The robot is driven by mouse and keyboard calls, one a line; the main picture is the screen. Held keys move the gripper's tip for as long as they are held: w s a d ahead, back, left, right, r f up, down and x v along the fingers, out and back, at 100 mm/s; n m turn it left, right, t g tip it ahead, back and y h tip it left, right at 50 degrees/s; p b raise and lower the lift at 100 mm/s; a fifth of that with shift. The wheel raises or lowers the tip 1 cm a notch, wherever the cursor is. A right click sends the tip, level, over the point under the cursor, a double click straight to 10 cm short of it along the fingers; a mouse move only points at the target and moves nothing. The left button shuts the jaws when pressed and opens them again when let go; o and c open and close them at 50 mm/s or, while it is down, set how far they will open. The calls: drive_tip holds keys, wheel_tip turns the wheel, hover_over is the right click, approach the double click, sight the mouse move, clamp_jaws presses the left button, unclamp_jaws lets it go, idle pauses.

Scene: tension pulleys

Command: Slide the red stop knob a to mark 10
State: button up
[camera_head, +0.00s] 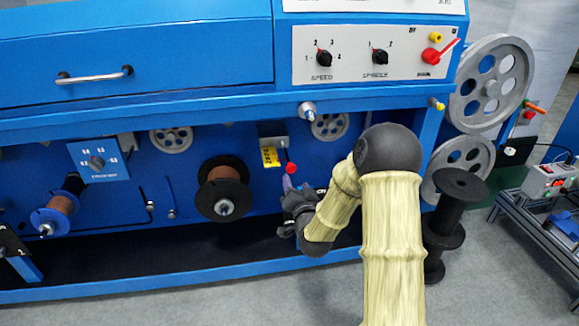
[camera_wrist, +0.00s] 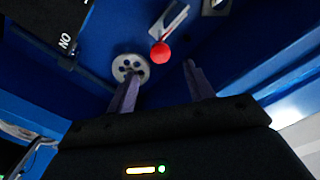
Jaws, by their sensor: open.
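The red stop knob (camera_head: 291,168) sits below a small grey bracket with a yellow label (camera_head: 270,157) on the blue machine front. In the wrist view the red knob (camera_wrist: 161,53) is at the end of a thin rod, ahead of the fingers. My gripper (camera_head: 288,184) is just below the knob in the head view. Its two fingers (camera_wrist: 160,82) are spread apart with nothing between them in the wrist view. The knob appears beyond the fingertips, apart from them. I cannot make out a scale or mark 10.
A brown wire spool (camera_head: 224,188) stands left of my gripper. A grey pulley (camera_head: 329,126) is above right, and another pulley (camera_head: 172,139) is to the left. A blue ledge (camera_head: 180,274) runs below. A black spool (camera_head: 447,215) stands right of my arm.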

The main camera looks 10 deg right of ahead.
sight(291, 168)
drive_tip(key=w+b, duration=0.3)
drive_tip(key=w, duration=0.8)
drive_tip(key=shift+w, duration=0.25)
